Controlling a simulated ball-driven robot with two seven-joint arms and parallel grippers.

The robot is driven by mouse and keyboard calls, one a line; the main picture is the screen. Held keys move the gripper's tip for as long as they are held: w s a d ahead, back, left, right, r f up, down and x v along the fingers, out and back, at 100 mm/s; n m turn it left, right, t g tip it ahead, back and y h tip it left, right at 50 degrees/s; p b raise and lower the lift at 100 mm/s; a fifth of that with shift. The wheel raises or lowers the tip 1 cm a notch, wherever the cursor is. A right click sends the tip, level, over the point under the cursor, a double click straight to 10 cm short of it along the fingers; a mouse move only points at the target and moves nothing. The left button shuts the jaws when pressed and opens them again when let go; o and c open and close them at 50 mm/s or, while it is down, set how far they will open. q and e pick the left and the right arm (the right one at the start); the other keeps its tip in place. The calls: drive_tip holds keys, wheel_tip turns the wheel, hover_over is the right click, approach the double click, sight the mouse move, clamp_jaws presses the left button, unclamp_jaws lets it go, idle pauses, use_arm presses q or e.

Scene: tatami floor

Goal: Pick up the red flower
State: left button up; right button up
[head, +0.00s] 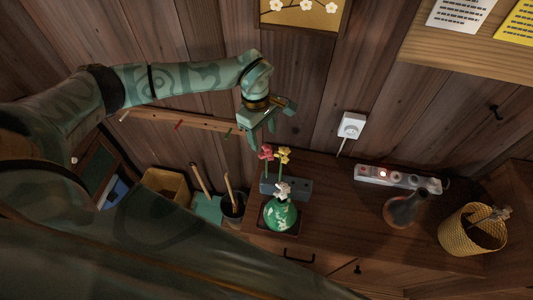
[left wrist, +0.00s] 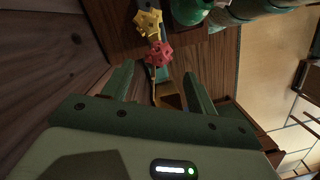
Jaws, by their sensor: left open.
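The red flower (head: 265,153) stands upright on a thin stem in a dark holder (head: 298,188) on the wooden cabinet top, left of a yellow flower (head: 284,155). In front is a green round vase (head: 280,213) with a white flower (head: 283,190). My left gripper (head: 254,138) is open and empty, just above and left of the red flower in the head view. In the left wrist view the red flower (left wrist: 159,54) shows beyond and between the open fingers (left wrist: 158,80), with the yellow flower (left wrist: 149,22) beside it. My right gripper is not seen.
A power strip (head: 398,179), a dark flask (head: 404,210) and a woven basket (head: 472,230) stand on the cabinet to the right. A wall socket (head: 351,126) is behind. A peg rail (head: 185,119) runs along the wall beside my left gripper.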

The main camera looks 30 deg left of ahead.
sight(267, 155)
use_arm(q)
drive_tip(key=f, duration=0.3)
drive_tip(key=d+f, duration=0.1)
drive_tip(key=f, duration=0.6)
drive_tip(key=shift+d, duration=0.15)
drive_tip(key=shift+s+r, duration=0.1)
drive_tip(key=c, duration=1)
